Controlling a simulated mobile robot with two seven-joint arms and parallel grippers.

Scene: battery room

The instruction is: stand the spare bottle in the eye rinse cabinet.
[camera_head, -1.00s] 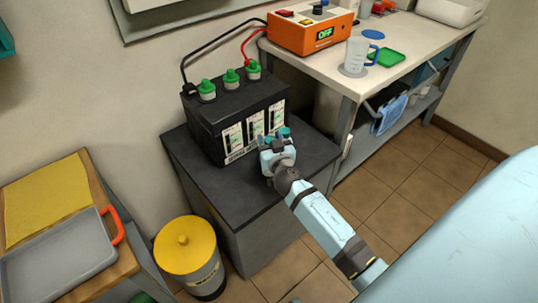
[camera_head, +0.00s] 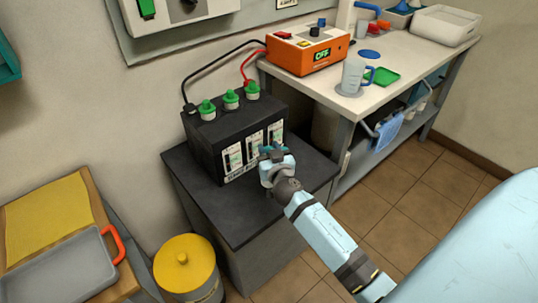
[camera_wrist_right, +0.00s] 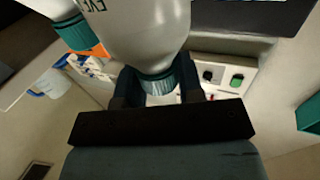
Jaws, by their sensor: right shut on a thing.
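My right gripper (camera_head: 272,158) is in front of the black battery, above the dark cabinet top. In the right wrist view it is shut around the teal cap and neck of a white bottle (camera_wrist_right: 140,30) with part of the word "EYE" on it. A second white bottle with a teal cap (camera_wrist_right: 75,32) is partly visible beside it, at upper left. In the head view the held bottle cannot be made out clearly. A teal box edge (camera_head: 8,62) on the wall at far left may be the eye rinse cabinet; its inside is out of view. My left gripper is not in view.
The battery (camera_head: 235,130) with green caps and cables stands on a dark cabinet (camera_head: 240,225). At right, a bench (camera_head: 400,90) carries an orange charger (camera_head: 308,48) and jug (camera_head: 353,75). A yellow-lidded bin (camera_head: 184,262) and grey tray (camera_head: 60,275) are at lower left.

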